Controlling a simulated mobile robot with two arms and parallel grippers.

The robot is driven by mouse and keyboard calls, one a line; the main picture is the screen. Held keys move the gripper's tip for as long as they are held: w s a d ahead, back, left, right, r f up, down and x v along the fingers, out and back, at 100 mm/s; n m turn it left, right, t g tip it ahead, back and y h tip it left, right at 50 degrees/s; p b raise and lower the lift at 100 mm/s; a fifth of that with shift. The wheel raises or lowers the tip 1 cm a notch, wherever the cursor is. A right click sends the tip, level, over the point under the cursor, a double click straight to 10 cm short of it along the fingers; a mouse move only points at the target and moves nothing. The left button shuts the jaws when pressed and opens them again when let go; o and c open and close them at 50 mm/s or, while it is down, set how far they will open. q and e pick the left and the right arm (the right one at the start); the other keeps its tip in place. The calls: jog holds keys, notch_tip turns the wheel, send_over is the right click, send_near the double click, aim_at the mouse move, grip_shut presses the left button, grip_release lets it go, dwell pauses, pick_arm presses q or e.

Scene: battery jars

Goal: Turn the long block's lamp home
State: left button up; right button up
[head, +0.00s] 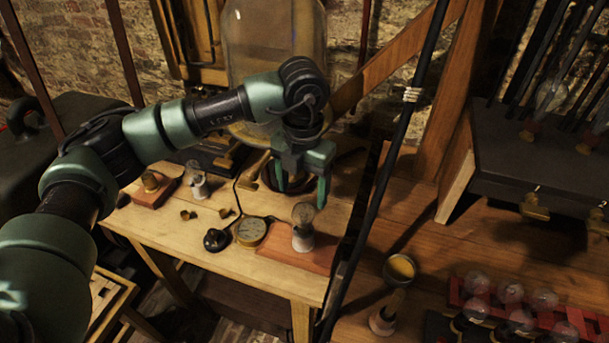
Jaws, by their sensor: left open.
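The long block (280,252) is a reddish wooden base near the front right of the small wooden table. A lamp stands upright on it, with a clear round bulb (303,213) and a pale socket (303,238). My left gripper (301,193) points down with its two green fingers apart and empty. Its fingertips are just above the bulb, one towards each side in the picture. I cannot tell whether the lamp is fully seated. My right gripper is not in view.
A brass dial (250,232) and a black knob (215,240) lie left of the long block. A shorter red block (150,193) and another lamp (197,183) stand further left. A large glass jar (272,45) is behind. A dark pole (385,170) slants close on the right.

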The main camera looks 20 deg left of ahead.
aim_at(303, 204)
pick_arm(q)
notch_tip(303, 204, down, 4)
jog(key=shift+p, duration=0.55)
jog(key=shift+f, duration=0.7)
grip_shut()
jog(key=shift+f+m+b, duration=0.1)
jog(key=shift+m+b, duration=0.35)
jog(key=shift+m, duration=0.15)
jog(key=shift+w+m+b, duration=0.1)
jog(key=shift+m+b, duration=0.7)
jog(key=shift+m, duration=0.3)
jog(key=shift+m+b, duration=0.8)
jog(key=shift+m, duration=0.7)
